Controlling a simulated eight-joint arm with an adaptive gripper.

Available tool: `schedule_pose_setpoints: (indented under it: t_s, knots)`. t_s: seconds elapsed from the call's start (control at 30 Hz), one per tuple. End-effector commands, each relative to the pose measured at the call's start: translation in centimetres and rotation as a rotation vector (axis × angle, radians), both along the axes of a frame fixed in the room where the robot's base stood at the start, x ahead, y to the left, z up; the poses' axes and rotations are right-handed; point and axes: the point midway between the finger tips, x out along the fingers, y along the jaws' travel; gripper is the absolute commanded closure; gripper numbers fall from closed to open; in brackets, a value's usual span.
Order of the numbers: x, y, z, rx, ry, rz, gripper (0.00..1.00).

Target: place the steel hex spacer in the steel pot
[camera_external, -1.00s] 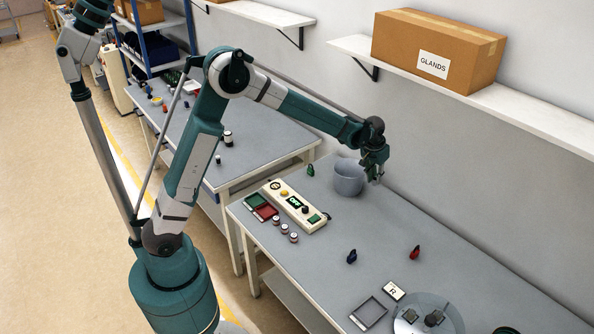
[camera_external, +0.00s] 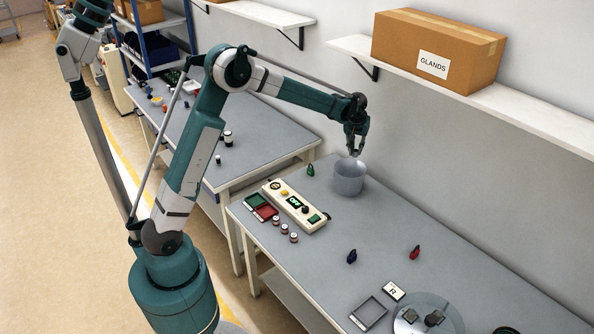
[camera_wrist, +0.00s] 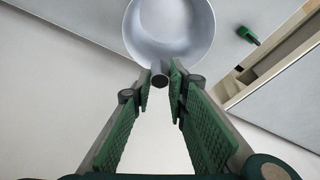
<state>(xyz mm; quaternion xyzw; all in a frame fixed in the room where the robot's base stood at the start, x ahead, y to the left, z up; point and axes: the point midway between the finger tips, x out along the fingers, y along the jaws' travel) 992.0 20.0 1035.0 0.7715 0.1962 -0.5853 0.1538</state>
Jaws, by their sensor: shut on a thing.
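The steel pot (camera_external: 349,181) is a grey round open container on the bench near the wall; it also shows in the wrist view (camera_wrist: 168,27), where its inside looks empty. My gripper (camera_external: 355,152) is above the pot's rim, fingers pointing down. It is shut on the steel hex spacer (camera_wrist: 159,78), a small grey piece with a dark end held between the fingertips. In the wrist view the spacer appears at the pot's near edge. The spacer is too small to make out clearly in the external view.
A control box (camera_external: 297,206) with buttons lies left of the pot. A green padlock-like item (camera_external: 310,170) stands close to the pot. Blue (camera_external: 352,257) and red (camera_external: 415,252) ones stand farther forward. A shelf with a carton (camera_external: 438,50) hangs above right.

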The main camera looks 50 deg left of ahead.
Motion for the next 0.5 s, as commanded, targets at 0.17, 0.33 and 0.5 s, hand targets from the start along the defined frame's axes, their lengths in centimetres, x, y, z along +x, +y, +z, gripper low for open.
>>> schedule_pose_setpoints:
  t_s: [0.17,0.33,0.5]
  knots:
    - [0.0,0.0,-0.2,0.000,0.000,-0.001,0.99]
    - [0.1,0.0,-1.4,0.000,0.000,-0.001,0.99]
    - [0.0,-0.1,-4.1,0.000,0.000,-0.001,0.99]
